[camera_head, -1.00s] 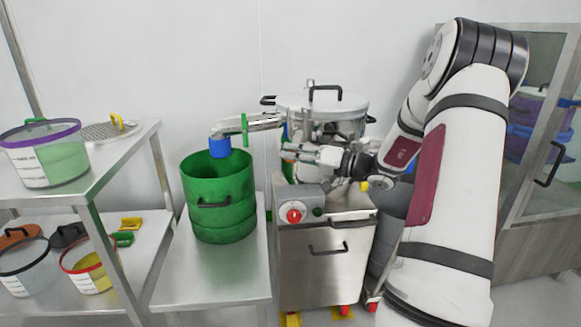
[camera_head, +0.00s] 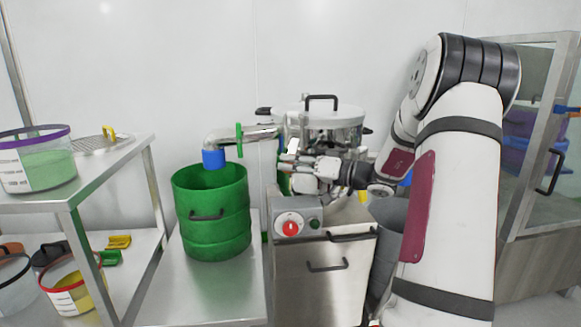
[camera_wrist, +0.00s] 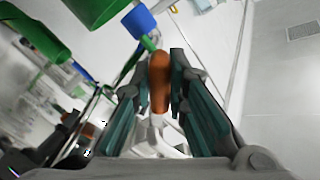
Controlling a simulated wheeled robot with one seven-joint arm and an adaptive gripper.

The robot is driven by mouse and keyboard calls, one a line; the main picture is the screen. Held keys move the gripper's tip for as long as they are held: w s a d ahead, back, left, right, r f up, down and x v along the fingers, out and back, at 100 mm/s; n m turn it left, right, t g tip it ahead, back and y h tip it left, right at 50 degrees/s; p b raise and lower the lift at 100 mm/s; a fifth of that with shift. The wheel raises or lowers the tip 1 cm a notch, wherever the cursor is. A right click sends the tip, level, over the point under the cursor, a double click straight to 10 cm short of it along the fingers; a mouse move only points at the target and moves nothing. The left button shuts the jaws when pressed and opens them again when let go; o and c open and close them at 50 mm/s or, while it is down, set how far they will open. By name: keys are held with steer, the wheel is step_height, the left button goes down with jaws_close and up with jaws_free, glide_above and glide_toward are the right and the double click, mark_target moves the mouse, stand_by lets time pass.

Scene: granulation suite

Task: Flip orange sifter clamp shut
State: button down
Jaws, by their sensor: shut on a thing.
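The orange clamp handle (camera_wrist: 159,82) shows in the wrist view, between the two fingers of my gripper (camera_wrist: 161,72). The fingers are shut on it, one pad on each side. In the head view my gripper (camera_head: 287,163) is at the left front of the steel sifter (camera_head: 335,118) with its lidded top, below the bent outlet pipe. The clamp's own band and latch are hidden behind the gripper there, so I cannot tell how far it is closed.
A green drum (camera_head: 212,225) stands on a steel table under the pipe's blue end (camera_head: 213,158). The machine's front has a red knob (camera_head: 290,228). A shelf (camera_head: 95,180) with sieves and tubs is at left. A glass cabinet (camera_head: 535,130) is at right.

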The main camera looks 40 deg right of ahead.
steer(key=c, duration=1.6)
jaws_free()
steer(key=shift+o, duration=0.2)
steer(key=shift+s, duration=0.1)
steer(key=v, duration=1.1)
steer(key=shift+s, duration=0.4)
steer(key=shift+d, duration=0.15)
